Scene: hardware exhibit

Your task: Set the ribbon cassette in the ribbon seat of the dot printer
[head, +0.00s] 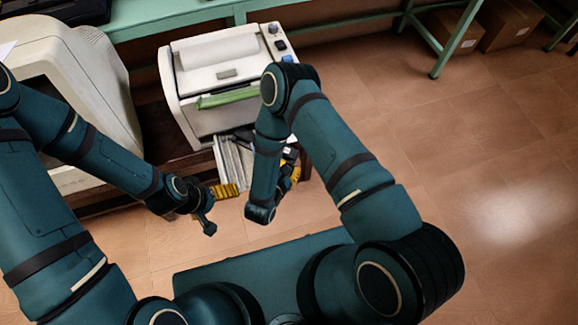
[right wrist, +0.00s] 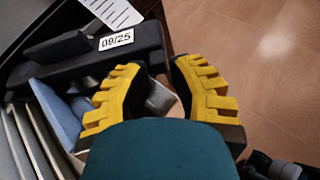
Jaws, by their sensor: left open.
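The dot printer (head: 222,62) is a pale boxy machine with a green strip (head: 228,98) across its front. I cannot make out its ribbon seat. A long black piece (right wrist: 85,60) with a white label reading 09/25 lies in the right wrist view; I cannot tell whether it is the ribbon cassette. My right gripper (right wrist: 158,66) has its yellow fingers apart, near the black piece's right end, with a small grey thing showing between them. In the head view it is mostly hidden behind my arm. My left gripper (head: 226,190) is open, in front of the printer and low.
A large beige monitor-like machine (head: 85,75) stands left of the printer. Grey rails (head: 230,162) lie below the printer's front. A blue piece (right wrist: 55,112) lies beside the right gripper. A green bench (head: 165,15) runs behind; cardboard boxes (head: 510,22) sit far right. Tiled floor is clear at right.

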